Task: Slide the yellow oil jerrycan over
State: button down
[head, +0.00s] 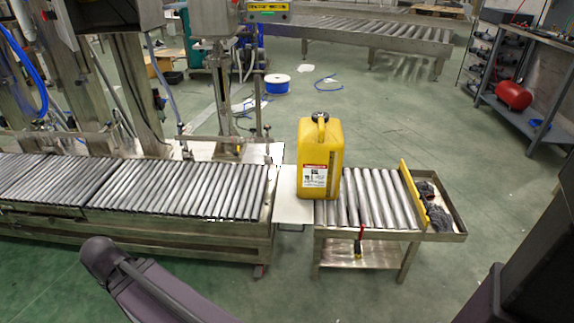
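The yellow oil jerrycan (321,160) stands upright at the left end of a short roller table (372,200). It has a dark cap, a top handle and a white and red label facing me. A pale flat plate (291,209) lies at its left, between the short table and a long roller conveyor (190,188). Parts of my own body show at the lower left and lower right. My gripper is not in view, and nothing visible touches the jerrycan.
A yellow bar (413,194) stands across the right end of the short table, with dark gloves (434,207) beyond it. A red-handled tool (359,243) hangs at its front. Posts of a filling machine (222,100) rise behind the conveyor.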

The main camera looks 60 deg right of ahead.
aim_at(321, 144)
jog(key=i, duration=1.25)
jog(key=u, duration=0.15)
jog(key=k, duration=0.1)
jog(key=z, duration=2.45)
jog(key=k, duration=0.4)
jog(key=u, duration=0.05)
